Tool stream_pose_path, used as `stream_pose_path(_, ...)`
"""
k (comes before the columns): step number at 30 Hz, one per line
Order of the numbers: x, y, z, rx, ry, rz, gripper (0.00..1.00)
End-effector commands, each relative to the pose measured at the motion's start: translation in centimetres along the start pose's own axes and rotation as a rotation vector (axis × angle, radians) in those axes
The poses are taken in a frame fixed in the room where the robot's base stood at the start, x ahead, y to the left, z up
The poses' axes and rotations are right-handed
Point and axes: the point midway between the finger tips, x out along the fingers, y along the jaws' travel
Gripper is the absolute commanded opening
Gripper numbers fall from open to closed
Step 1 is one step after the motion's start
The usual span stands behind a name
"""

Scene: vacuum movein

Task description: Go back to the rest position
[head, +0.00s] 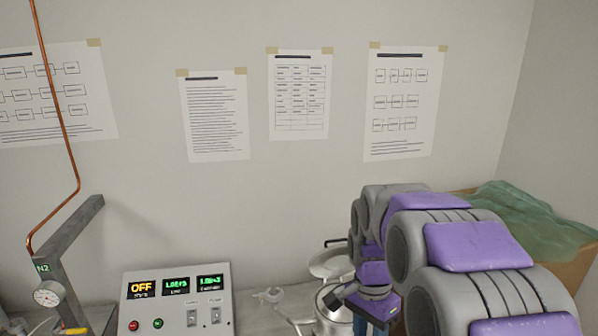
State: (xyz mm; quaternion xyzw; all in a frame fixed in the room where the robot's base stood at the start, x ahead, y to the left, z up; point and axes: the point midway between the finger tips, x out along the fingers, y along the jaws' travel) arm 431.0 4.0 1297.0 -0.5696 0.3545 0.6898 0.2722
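My grey and purple arm fills the lower right of the head view and reaches forward. My gripper (370,306) is at its far end, low in the picture, pointing down. Its fingertips are cut off by the bottom edge, so I cannot see whether it is open, shut or holding something. It is in front of a shiny round metal vessel (331,304), overlapping its right side. I cannot tell whether they touch.
A control box (178,300) reading OFF stands at the lower centre-left. A grey post marked N2 with a gauge (48,293) and copper pipe (62,130) is at left. A cardboard box (575,272) with green sheeting (525,215) stands at right. Papers hang on the wall.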

Motion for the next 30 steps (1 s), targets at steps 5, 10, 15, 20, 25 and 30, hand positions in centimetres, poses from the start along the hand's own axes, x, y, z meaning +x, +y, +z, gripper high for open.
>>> stream_pose_path(5,2.8,4.5,3.3,-0.207,0.004,-0.015,0.37)
stream_pose_path(10,5.7,8.5,6.3,-0.406,0.007,-0.024,0.37)
stream_pose_path(15,9.4,12.4,9.2,-0.603,0.015,-0.034,0.37)
stream_pose_path(20,13.0,15.6,11.7,-0.771,0.019,-0.039,0.37)
stream_pose_path(25,15.5,17.6,13.3,-0.886,0.025,-0.044,0.37)
stream_pose_path(30,16.2,18.2,13.8,-0.926,0.028,-0.046,0.37)
